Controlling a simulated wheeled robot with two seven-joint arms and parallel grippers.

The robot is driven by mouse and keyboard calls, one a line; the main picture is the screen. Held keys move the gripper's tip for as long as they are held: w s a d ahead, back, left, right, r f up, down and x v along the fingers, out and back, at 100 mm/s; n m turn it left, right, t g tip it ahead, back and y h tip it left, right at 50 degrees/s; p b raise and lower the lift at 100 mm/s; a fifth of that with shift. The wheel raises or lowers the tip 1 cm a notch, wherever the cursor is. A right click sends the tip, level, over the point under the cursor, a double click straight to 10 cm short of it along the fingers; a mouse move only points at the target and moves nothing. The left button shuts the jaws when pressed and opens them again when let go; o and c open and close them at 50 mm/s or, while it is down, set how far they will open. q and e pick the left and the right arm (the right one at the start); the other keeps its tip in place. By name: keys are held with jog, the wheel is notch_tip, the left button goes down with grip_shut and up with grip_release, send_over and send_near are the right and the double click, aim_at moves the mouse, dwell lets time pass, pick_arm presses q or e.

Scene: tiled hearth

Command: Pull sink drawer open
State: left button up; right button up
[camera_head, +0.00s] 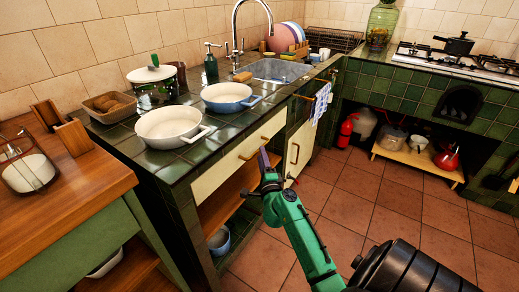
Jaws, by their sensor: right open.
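The drawer (222,173) has a cream front under the green-tiled counter. It looks flush with the cabinet, so it appears closed. Its brass handle (247,154) sits on the right part of the front. My right gripper (268,163) is open and empty, at the end of my green arm, just below and right of the handle. I cannot tell whether a finger touches the drawer front. The sink (277,70) is set in the counter farther back. My left gripper is out of view.
On the counter above stand a white pan (169,125), a blue pan (228,97) and a green pot (153,84). A cream cabinet door (299,148) is right of the drawer, with a towel (321,103) nearby. A wooden-topped unit (95,175) is at left. The tiled floor (375,205) at right is clear.

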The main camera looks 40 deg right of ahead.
jog(key=x, duration=0.4)
jog(key=shift+w+d, duration=0.15)
jog(key=shift+w, duration=0.1)
grip_shut()
dwell(1.1)
